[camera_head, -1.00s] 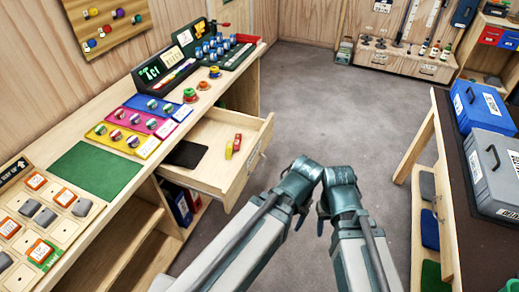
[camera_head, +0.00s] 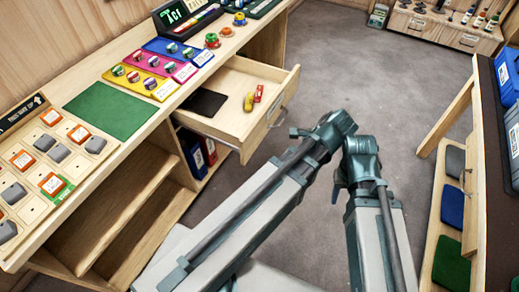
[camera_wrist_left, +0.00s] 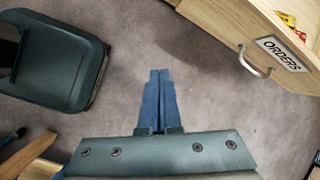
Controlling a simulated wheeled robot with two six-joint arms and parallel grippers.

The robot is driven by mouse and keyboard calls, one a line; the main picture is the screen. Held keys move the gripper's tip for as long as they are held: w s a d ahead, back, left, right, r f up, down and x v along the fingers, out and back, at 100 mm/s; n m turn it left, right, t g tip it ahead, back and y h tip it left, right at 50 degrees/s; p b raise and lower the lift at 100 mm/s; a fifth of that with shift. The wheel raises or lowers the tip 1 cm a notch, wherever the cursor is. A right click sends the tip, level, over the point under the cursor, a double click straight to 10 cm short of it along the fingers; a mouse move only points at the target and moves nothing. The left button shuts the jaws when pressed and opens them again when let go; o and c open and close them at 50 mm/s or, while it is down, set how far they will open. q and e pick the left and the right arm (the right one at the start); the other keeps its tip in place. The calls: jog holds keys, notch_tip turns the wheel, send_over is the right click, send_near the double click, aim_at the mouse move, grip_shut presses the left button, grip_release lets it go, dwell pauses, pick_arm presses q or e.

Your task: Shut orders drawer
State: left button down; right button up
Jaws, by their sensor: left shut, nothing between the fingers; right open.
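The orders drawer (camera_head: 225,125) stands pulled out from under the wooden counter in the head view. A black flat pad, a yellow item (camera_head: 249,102) and a red item (camera_head: 258,93) lie in it. In the left wrist view its front carries an ORDERS label (camera_wrist_left: 282,53) and a metal handle (camera_wrist_left: 255,66). My left gripper (camera_wrist_left: 160,74) is shut and empty, over the floor, with the handle apart from it to the upper right. My right gripper (camera_head: 338,188) is partly hidden by its own wrist, apart from the drawer; it is open.
The counter holds a green mat (camera_head: 112,104), coloured cards and a tile board (camera_head: 42,160). Open shelves with binders (camera_head: 193,156) lie below. A dark-topped bench (camera_head: 490,190) stands at right. Grey floor (camera_head: 350,65) is free between them.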

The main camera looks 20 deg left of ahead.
aim_at(183, 113)
pick_arm(q)
jog(key=shift+w+a+f+m+t+y+b, duration=0.1)
jog(key=shift+w+a+f+m+y+b, duration=0.75)
jog(key=shift+a+f+b, duration=1.25)
jog(key=shift+w+a+f+m+t+y+b, duration=0.1)
jog(key=shift+w+a+f+m+y+b, duration=0.25)
jog(key=shift+w+a+f+m+b, duration=1.75)
jog(key=shift+s+a+f+m+t+y+b, duration=0.15)
jog(key=shift+a+m+y+b, duration=0.4)
jog(key=shift+a+b, duration=1.8)
pick_arm(e)
notch_tip(183, 113, down, 13)
jog(key=p, duration=0.2)
pick_arm(q)
jog(key=shift+a, duration=1)
pick_arm(e)
jog(key=shift+r, duration=0.1)
pick_arm(q)
jog(key=w+a, duration=0.1)
jog(key=a, duration=2.1)
jog(key=w+a, duration=0.1)
jog(key=a, duration=1)
jog(key=shift+w+a, duration=0.3)
jog(key=shift+w, duration=0.05)
jog(key=shift+a, duration=0.2)
jog(key=shift+a+r, duration=0.1)
pick_arm(e)
jog(key=shift+d, duration=0.1)
